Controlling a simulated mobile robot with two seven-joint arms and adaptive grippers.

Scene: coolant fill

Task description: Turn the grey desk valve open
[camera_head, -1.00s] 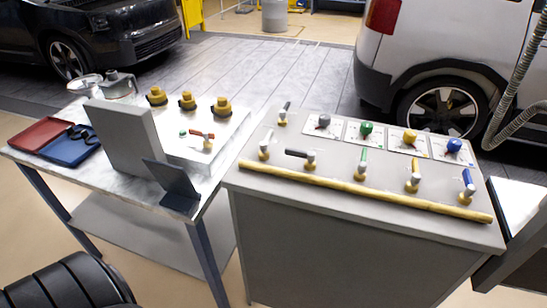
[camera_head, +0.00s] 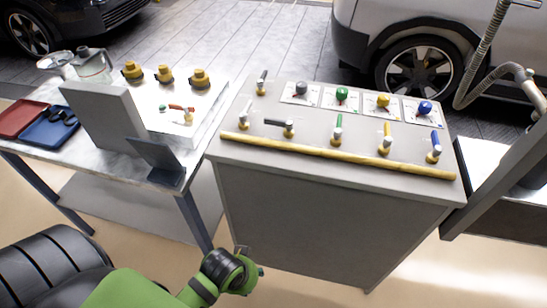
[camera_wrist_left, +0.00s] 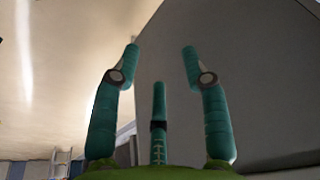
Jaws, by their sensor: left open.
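On the grey desk a valve (camera_head: 288,130) with a brass base has a dark grey lever lying sideways, pointing left. It stands in line with the grey knob (camera_head: 302,89), so it appears to be the grey desk valve. Pale grey-handled valves stand at its left (camera_head: 245,118) and at the back left (camera_head: 262,83). My left gripper (camera_wrist_left: 160,52) is open and empty in the left wrist view, its teal fingers spread before the desk's side. In the head view my left arm is low in front of the desk, below the valves, with its fingers mostly hidden. My right gripper is out of view.
Green (camera_head: 338,130), yellow (camera_head: 387,140) and blue (camera_head: 435,148) valves stand to the right. A yellow bar (camera_head: 335,154) runs along the desk's front edge. The left table (camera_head: 75,165) holds trays and a grey upright block (camera_head: 104,118). Floor is clear before the desk.

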